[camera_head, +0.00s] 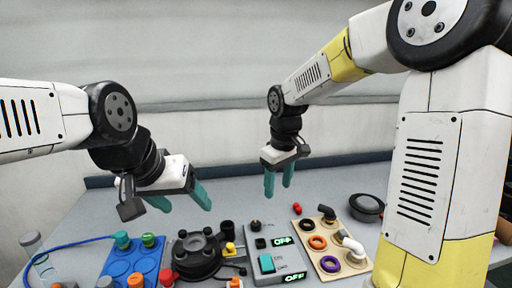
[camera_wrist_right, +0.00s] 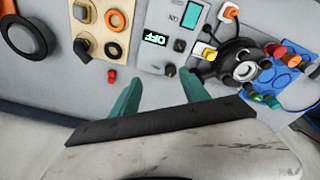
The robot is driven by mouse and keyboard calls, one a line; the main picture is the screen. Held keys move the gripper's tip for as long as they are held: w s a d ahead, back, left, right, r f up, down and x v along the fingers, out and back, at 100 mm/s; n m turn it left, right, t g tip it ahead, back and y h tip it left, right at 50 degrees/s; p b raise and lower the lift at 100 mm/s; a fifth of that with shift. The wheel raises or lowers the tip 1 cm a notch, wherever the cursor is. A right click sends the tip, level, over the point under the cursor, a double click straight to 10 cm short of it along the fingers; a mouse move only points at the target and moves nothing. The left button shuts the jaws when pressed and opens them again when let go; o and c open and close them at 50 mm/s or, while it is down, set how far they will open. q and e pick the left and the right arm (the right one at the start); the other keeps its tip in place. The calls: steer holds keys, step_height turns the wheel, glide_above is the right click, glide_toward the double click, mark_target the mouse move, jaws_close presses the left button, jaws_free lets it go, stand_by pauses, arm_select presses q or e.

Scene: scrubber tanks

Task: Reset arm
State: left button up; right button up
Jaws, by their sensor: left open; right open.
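My left gripper (camera_head: 181,197) is on the left, above the table and the blue board, with its teal fingers apart and nothing between them. My right gripper (camera_head: 278,183) hangs above the back of the table, behind the grey control box, with its teal fingers pointing down, open and empty. In the right wrist view its two fingers (camera_wrist_right: 157,98) stand wide apart over bare table. Neither gripper touches any object.
A grey control box (camera_head: 264,243) with green OFF displays stands mid-table. Left of it are a black round device (camera_head: 198,252) and a blue board (camera_head: 116,262) with coloured caps. Right are a tan board (camera_head: 309,256) with rings and a dark round container (camera_head: 366,206). A wall stands behind.

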steer(key=s+d+r+m+t+y, duration=0.1)
steer(key=s+d+r+m+t, duration=0.1)
steer(key=s, duration=0.7)
steer(key=s+d+r+m+t, duration=0.2)
steer(key=s+d+r+m, duration=0.3)
steer(key=s, duration=0.5)
steer(key=shift+d+m+y, duration=0.3)
steer(key=shift+d+y, duration=0.1)
steer(key=shift+d, duration=0.1)
